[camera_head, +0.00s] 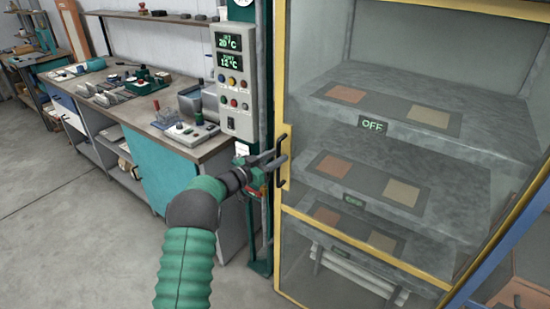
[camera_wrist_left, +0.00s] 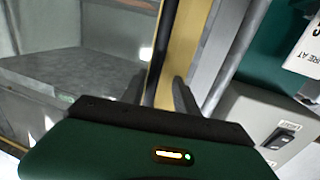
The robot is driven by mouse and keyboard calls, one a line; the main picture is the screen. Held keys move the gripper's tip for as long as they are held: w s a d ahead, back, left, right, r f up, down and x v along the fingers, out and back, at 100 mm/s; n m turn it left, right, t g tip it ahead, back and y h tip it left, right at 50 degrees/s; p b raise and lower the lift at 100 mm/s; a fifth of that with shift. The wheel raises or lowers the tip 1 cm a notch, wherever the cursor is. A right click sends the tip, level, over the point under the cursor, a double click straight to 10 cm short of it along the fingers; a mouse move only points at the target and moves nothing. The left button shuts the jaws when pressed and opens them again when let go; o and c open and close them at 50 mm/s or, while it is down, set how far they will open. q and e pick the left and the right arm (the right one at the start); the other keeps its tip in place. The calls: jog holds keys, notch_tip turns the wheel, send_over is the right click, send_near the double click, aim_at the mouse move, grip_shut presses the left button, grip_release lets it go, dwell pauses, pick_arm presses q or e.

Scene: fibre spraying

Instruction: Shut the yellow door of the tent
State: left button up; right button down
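The yellow door (camera_head: 284,85) of the tent has a yellow frame and clear panes, with grey shelves showing behind it. Its left edge stands close beside a green post; I cannot tell if it is fully shut. A dark upright handle (camera_head: 281,161) is on that edge. My left gripper (camera_head: 274,162) is at the handle. In the left wrist view, the handle (camera_wrist_left: 158,62) lies between the two spread fingers of the left gripper (camera_wrist_left: 159,92), with a gap visible. My right gripper is not in view.
A control box (camera_head: 234,80) with displays and buttons is mounted left of the door, above my left gripper. A workbench (camera_head: 180,137) with tools runs along the wall at left. Grey floor (camera_head: 75,220) in front of it is clear. A blue frame (camera_head: 508,252) stands at lower right.

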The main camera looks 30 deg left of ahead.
pick_arm(q)
jog(key=v, duration=1.6)
jog(key=shift+s+d+b, duration=0.2)
jog(key=shift+s+b, duration=0.15)
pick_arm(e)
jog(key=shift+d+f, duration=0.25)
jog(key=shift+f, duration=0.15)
pick_arm(q)
jog(key=shift+a, duration=0.1)
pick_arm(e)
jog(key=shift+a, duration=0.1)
